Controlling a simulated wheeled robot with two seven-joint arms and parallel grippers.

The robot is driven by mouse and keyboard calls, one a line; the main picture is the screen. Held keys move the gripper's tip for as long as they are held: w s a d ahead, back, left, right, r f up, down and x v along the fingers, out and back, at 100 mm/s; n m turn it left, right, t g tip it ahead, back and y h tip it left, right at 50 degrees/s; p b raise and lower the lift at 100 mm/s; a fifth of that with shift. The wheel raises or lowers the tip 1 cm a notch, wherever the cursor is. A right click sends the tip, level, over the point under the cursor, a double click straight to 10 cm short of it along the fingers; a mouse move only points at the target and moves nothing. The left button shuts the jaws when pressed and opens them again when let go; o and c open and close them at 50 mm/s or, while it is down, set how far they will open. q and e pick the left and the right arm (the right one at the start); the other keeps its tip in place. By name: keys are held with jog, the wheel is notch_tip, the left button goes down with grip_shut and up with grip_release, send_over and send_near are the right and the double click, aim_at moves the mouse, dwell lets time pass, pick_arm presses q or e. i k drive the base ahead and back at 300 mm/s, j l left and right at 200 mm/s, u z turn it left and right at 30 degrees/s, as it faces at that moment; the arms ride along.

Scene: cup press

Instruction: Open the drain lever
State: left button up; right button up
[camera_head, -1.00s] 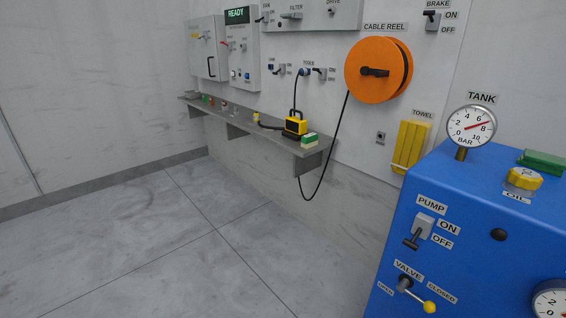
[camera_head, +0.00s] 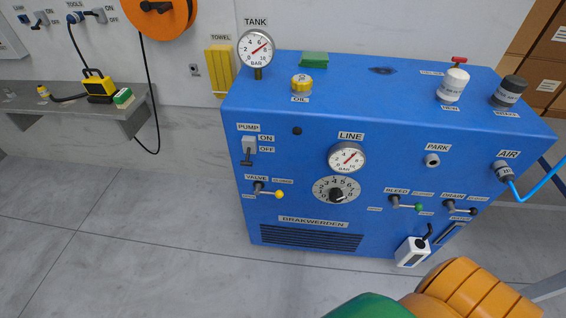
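The drain lever (camera_head: 461,208) is on the right part of the front of the blue machine (camera_head: 290,170), under the DRAIN label. It has a grey hub and a black knob, and its handle points to the right and slightly down. The small labels beside it are hard to read. Neither of my grippers is in view. Orange and green rounded parts, which look like part of my own arm, show at the bottom right, well below the lever and not touching it.
The bleed lever (camera_head: 407,204) with a green knob is just left of the drain lever. A blue air hose (camera_head: 543,182) leaves the AIR port at right. The floor at left is clear.

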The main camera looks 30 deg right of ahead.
aim_at(472, 211)
jog(key=z, duration=2.7)
